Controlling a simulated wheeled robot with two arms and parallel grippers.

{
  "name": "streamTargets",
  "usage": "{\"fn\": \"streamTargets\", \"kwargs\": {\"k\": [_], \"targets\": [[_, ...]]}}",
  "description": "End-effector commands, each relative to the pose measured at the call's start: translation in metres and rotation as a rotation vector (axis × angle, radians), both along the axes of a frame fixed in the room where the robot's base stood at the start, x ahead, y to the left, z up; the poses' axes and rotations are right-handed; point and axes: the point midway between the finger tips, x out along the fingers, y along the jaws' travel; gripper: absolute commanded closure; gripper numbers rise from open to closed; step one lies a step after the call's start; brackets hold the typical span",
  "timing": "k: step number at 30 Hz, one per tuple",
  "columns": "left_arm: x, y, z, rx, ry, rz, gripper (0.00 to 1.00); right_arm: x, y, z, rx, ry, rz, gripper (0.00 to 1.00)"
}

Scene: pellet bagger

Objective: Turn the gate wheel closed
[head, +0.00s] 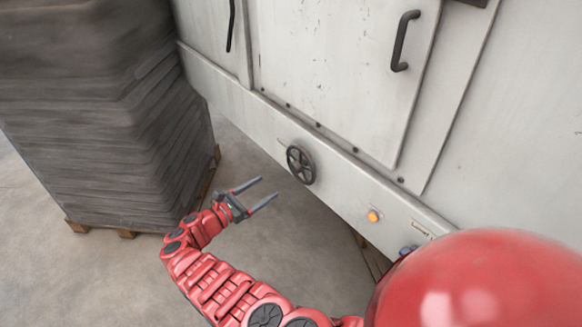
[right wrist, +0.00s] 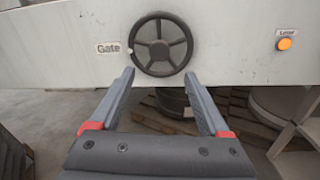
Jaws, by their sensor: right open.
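The gate wheel (head: 300,164) is a dark spoked handwheel on the lower front panel of the light grey machine. In the right wrist view the wheel (right wrist: 160,44) is straight ahead, beside a label reading "Gate" (right wrist: 109,47). My right gripper (head: 262,190) is open and empty, a short way in front of the wheel and apart from it. Its two fingers (right wrist: 160,98) point toward the wheel, their tips just below it in the right wrist view. My left gripper is not in view.
A tall stack of grey sheets or bags (head: 100,120) on a wooden pallet (head: 125,233) stands at the left. An orange lit button (head: 374,216) is right of the wheel. Door handles (head: 403,41) stick out above. The floor before the panel is clear.

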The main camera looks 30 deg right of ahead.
Motion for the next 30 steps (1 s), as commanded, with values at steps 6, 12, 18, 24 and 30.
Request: {"fn": "streamTargets", "kwargs": {"k": [6,12,18,24,30], "targets": [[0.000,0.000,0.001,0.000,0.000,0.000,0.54,0.008,-0.054,-0.001,0.002,-0.001,-0.002,0.20],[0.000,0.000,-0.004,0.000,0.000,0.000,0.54,0.015,-0.097,-0.002,0.003,-0.003,-0.002,0.20],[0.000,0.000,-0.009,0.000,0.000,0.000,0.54,0.020,-0.123,-0.001,0.003,-0.005,0.000,0.20],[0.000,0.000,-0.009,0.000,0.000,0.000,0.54,0.021,-0.131,0.000,0.003,-0.004,0.001,0.20],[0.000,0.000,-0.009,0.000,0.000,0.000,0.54,0.021,-0.131,0.000,0.003,-0.004,0.002,0.20]]}}
